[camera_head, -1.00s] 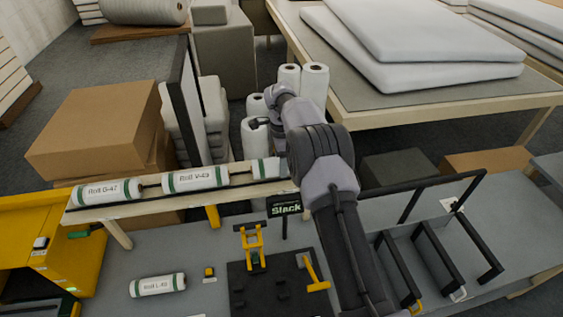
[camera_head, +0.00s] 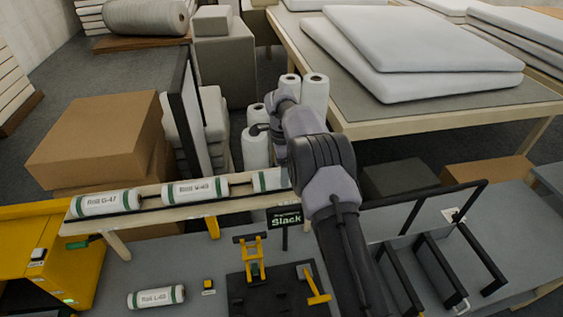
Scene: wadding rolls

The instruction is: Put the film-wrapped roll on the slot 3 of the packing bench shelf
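White rolls with green end bands lie along the packing bench shelf (camera_head: 150,214): Roll G-47 (camera_head: 106,202) at the left, a second labelled roll (camera_head: 195,191) in the middle and a third roll (camera_head: 268,180) partly hidden by my arm. Roll L-40 (camera_head: 156,298) lies on the grey bench top below. I cannot tell which roll is film-wrapped, and slot numbers are not readable. My gripper (camera_head: 259,129) is at the end of my arm, above and behind the third roll, near upright white rolls. Its fingers are too small and dark to read.
Upright white rolls (camera_head: 315,93) stand behind my arm. A black fixture (camera_head: 270,293) with yellow parts and a "Slack" sign (camera_head: 286,219) are on the bench. A black rack (camera_head: 432,262) stands right. A cardboard box (camera_head: 92,138) is at left; a table with pads (camera_head: 440,118) is behind.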

